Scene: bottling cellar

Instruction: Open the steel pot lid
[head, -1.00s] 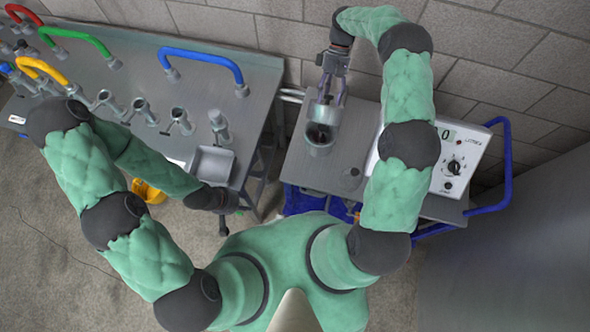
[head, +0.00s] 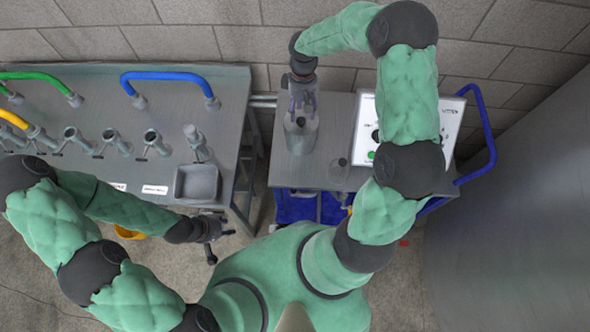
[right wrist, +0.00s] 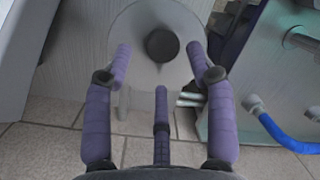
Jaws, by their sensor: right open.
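The steel pot (head: 300,138) stands on the grey top of the cart at the right, near its left edge. In the right wrist view its round grey lid (right wrist: 135,40) carries a black knob (right wrist: 162,44). My right gripper (head: 301,108) is over the pot, pointing down. Its purple fingers are spread and open on either side of the knob, with clear gaps, and hold nothing. In the head view the fingers hide part of the pot's top. My left gripper (head: 213,228) is low beside the bench, away from the pot; its fingers are too small to read.
A control box (head: 367,128) stands right of the pot, partly behind my right arm. A small round item (head: 339,170) lies at the cart's front. The bench (head: 235,110) at left holds taps, coloured hoses and a grey tray (head: 197,183). A wall is close behind.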

